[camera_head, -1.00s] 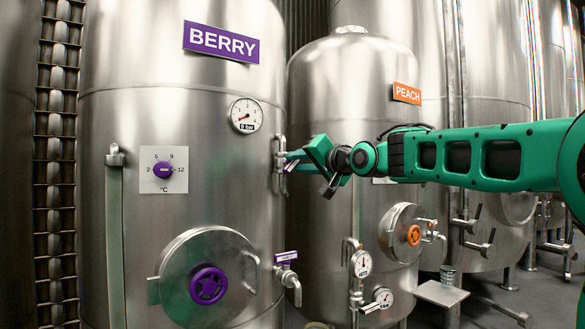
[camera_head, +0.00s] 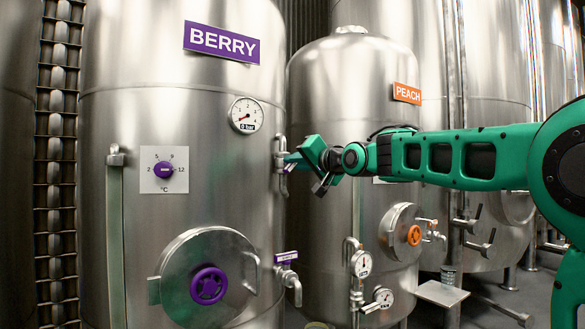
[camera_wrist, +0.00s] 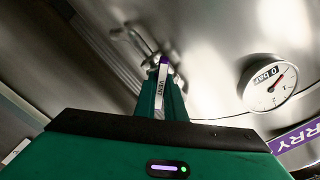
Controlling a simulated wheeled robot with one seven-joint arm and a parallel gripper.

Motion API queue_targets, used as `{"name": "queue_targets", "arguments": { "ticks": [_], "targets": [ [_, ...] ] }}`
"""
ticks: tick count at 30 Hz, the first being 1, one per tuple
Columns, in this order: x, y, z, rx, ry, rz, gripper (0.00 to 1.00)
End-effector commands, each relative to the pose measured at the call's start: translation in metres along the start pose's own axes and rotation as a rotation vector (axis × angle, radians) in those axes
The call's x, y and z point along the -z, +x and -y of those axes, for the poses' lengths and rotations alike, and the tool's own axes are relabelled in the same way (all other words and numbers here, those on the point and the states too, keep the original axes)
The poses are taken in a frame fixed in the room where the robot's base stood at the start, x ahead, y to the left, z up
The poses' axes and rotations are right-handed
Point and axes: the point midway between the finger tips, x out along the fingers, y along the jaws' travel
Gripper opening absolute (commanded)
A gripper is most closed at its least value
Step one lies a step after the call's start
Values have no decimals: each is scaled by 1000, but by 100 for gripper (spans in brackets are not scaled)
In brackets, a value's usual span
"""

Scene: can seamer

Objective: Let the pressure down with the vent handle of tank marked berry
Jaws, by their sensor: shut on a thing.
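The berry tank (camera_head: 190,120) is the large steel tank at the left, with a purple BERRY sign (camera_head: 221,42). Its vent valve (camera_head: 281,152) is on the tank's right side, right of the pressure gauge (camera_head: 245,116). In the wrist view the vent handle (camera_wrist: 161,76), a pale lever marked VENT with a purple end, lies between my fingers. My gripper (camera_head: 291,161) is shut on it; the fingers also show in the wrist view (camera_wrist: 163,95). The gauge carries a "0 bar" label, and its needle points to the lower left. My fingers partly hide the handle in the head view.
The peach tank (camera_head: 345,85) stands close behind my gripper. Below on the berry tank are a round hatch (camera_head: 190,255) with a purple handwheel and a labelled tap (camera_head: 289,277). A temperature dial (camera_head: 163,170) is at the left.

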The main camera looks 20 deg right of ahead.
Motion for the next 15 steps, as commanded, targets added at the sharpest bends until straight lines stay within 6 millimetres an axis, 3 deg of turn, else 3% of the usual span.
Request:
{"name": "queue_targets", "arguments": {
  "ticks": [15],
  "targets": [
    [0, 0, -6, -8, 308, -1, 0]
  ]
}}
